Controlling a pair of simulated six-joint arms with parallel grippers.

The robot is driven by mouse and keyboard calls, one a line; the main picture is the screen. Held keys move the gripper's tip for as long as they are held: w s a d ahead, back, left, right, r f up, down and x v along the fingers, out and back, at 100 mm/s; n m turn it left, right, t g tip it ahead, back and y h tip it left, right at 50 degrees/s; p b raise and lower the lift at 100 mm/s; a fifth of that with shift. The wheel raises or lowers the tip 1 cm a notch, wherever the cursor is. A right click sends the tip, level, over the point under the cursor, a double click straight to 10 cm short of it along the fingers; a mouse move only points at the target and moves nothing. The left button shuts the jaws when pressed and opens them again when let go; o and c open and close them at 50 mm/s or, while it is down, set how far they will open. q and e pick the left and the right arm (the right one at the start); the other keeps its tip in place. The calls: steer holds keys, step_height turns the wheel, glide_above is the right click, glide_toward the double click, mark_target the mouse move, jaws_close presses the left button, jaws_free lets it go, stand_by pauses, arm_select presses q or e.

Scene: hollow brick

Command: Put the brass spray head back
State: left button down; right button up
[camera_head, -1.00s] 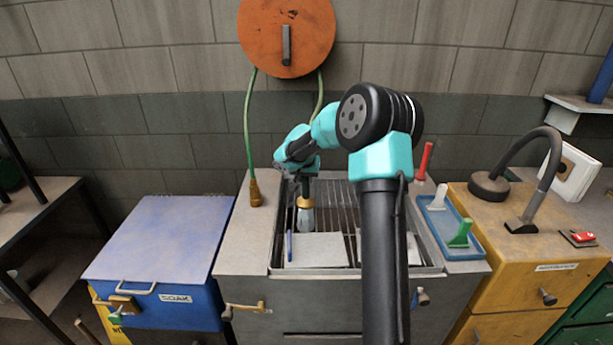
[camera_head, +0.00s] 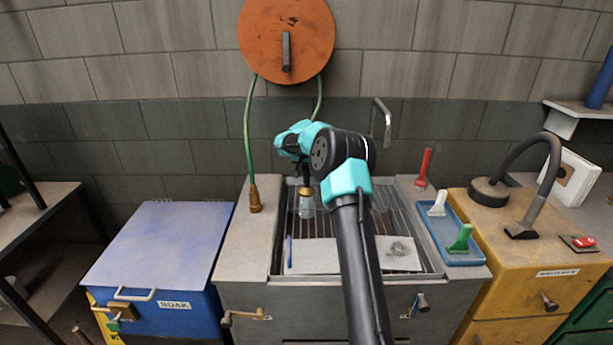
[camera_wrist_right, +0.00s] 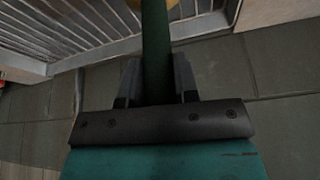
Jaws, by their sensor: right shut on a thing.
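My right gripper (camera_head: 305,176) reaches over the slatted sink and is shut on the brass spray head (camera_head: 307,192), seen as a brass collar below the fingers with a pale tip under it. In the right wrist view a dark green shaft (camera_wrist_right: 156,65) runs between the fingers, with a yellowish part at the top edge. The head is held upright above the back of the sink (camera_head: 440,255). A green hose (camera_head: 249,130) hangs from the orange reel (camera_head: 286,40); its right strand passes behind my wrist. My left gripper is not in view.
A brass fitting (camera_head: 255,198) at the left hose's end stands on the sink's left ledge. A grey metal hook (camera_head: 381,120) is on the wall. A blue tray (camera_head: 455,240) with scrapers and a red-handled tool (camera_head: 424,167) sit right. A blue box (camera_head: 165,250) stands left.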

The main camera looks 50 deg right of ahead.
mark_target(307, 175)
steer(key=shift+f, duration=1.7)
steer(key=shift+f, duration=0.15)
steer(key=o, duration=0.9)
steer(key=v, duration=1.2)
steer(key=shift+a, duration=0.1)
